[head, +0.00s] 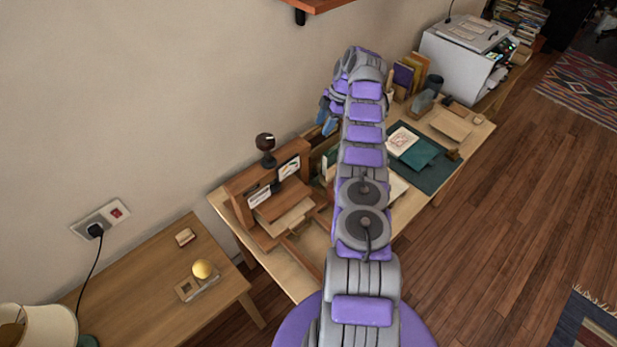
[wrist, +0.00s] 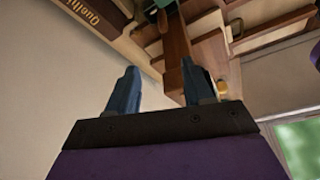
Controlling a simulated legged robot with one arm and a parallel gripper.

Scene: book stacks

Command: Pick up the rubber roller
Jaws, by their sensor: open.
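My gripper (head: 328,122) is at the far end of my arm, above the back edge of the desk near the wall. In the wrist view my gripper (wrist: 160,84) has its two blue fingers apart with nothing between them. I cannot pick out the rubber roller with certainty in either view. My arm crosses the middle of the desk (head: 303,284) and hides part of its top. A brown wooden piece (wrist: 176,48) with something green at its upper end shows beyond the fingers in the wrist view; I cannot tell what it is.
A wooden organizer (head: 238,187) stands on the desk's left part. A dark green mat (head: 436,178) with papers lies right of my arm. Upright books (head: 404,75) and a grey-white machine (head: 455,65) are at the back right. A side table (head: 150,285) is at left; open floor lies right.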

